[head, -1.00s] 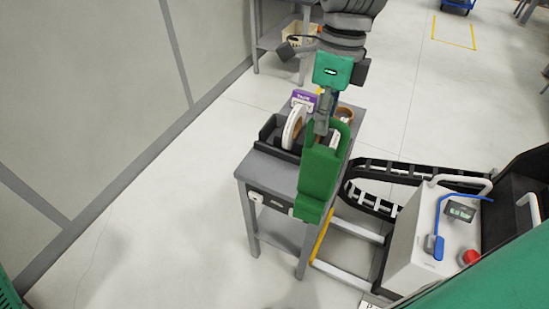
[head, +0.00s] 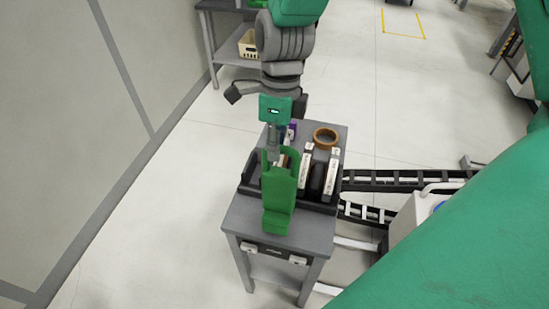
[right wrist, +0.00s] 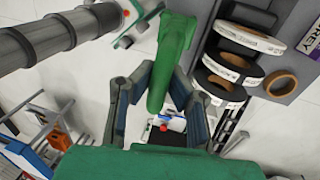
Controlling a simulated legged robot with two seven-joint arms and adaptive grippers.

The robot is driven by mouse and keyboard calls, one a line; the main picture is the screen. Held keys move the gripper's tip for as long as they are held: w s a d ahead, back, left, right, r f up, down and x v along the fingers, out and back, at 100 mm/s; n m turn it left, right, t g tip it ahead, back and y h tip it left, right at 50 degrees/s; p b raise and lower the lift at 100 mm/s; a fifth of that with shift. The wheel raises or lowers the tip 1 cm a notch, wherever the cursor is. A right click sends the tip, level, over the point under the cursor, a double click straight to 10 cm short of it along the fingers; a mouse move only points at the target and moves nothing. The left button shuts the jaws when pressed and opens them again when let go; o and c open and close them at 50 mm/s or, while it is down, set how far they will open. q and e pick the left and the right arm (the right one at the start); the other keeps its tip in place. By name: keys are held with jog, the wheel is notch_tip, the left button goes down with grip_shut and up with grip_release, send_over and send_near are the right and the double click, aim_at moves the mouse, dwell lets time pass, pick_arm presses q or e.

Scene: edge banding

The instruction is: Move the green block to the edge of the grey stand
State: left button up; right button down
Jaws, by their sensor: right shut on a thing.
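The green block (head: 278,195) is a tall, upright piece with a stepped lower end. In the head view it overlaps the front part of the grey stand (head: 310,230); I cannot tell whether it touches the top. My right gripper (head: 273,150) comes from behind and is shut on the block's upper part. In the right wrist view the block (right wrist: 174,55) is between the fingers of my right gripper (right wrist: 165,85). My left gripper is not in view.
A black rack (head: 247,184) with upright banding rolls (head: 306,170) is on the stand beside and behind the block. A brown tape ring (head: 325,137) lies at the back. The front top right of the block is bare. A black rail (head: 400,176) runs right of the stand.

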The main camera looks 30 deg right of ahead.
aim_at(275, 170)
jog(key=f, duration=0.3)
jog(key=shift+w, duration=0.2)
jog(key=shift+f, duration=0.15)
jog(key=shift+s+a, duration=0.25)
jog(key=shift+a, duration=0.2)
jog(key=c, duration=1.6)
grip_release()
jog(key=shift+w, duration=0.1)
jog(key=shift+d, duration=0.25)
jog(key=shift+d, duration=0.1)
